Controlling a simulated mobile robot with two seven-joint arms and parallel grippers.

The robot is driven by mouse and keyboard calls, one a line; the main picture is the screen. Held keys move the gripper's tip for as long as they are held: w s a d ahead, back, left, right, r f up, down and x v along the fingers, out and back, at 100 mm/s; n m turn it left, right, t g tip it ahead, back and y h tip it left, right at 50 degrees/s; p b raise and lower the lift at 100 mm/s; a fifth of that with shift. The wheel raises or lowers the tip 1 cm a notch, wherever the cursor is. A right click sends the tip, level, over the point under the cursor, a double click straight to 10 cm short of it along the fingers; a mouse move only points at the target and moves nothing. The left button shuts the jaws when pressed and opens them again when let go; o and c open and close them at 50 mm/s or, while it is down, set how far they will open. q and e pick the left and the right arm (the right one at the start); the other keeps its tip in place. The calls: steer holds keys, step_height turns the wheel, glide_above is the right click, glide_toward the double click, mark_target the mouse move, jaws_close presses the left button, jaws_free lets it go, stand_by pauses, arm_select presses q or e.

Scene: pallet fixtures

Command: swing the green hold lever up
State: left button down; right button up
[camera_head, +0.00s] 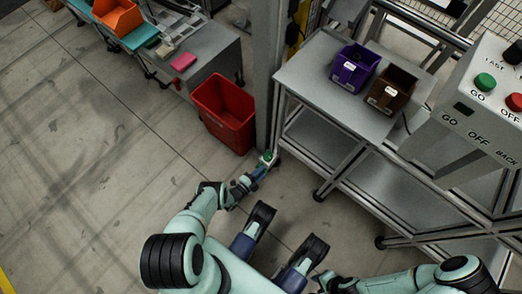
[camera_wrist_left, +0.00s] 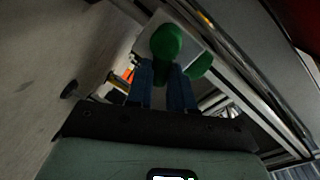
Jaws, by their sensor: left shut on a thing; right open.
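The green hold lever (camera_head: 267,156) is small in the head view, low beside the grey column and to the right of the red bin. In the left wrist view its round green knob (camera_wrist_left: 166,42) stands in front of a pale plate (camera_wrist_left: 207,32), with another green part to its lower right. My left gripper (camera_head: 262,168) is shut on the lever, its two blue fingers (camera_wrist_left: 163,72) on either side of the green part. The fingers hide some of the lever. My right gripper (camera_head: 325,281) is at the bottom of the head view, open and away from the lever.
A red bin (camera_head: 223,110) stands on the floor just left of the column (camera_head: 266,70). A metal cart (camera_head: 335,95) with a purple bin (camera_head: 355,68) and a brown bin (camera_head: 391,90) is at right. A control box (camera_head: 485,100) is far right. Floor at left is clear.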

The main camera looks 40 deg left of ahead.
arm_select(q)
steer(key=shift+a+r+n, duration=0.15)
steer(key=shift+r+n, duration=0.05)
steer(key=shift+n, duration=0.5)
steer(key=c, duration=1)
jaws_free()
steer(key=shift+s, duration=0.1)
steer(key=p+v, duration=0.4)
steer(key=v, duration=0.9)
arm_select(e)
steer(key=w+a+r+t, duration=0.1)
steer(key=w+r+t, duration=0.1)
steer(key=w+r, duration=0.2)
steer(key=w, duration=0.3)
steer(key=shift+w+r+n+t, duration=0.3)
steer(key=shift+w+r+t, duration=0.05)
steer(key=shift+w+t, duration=0.05)
arm_select(q)
steer(key=shift+s+a, duration=0.1)
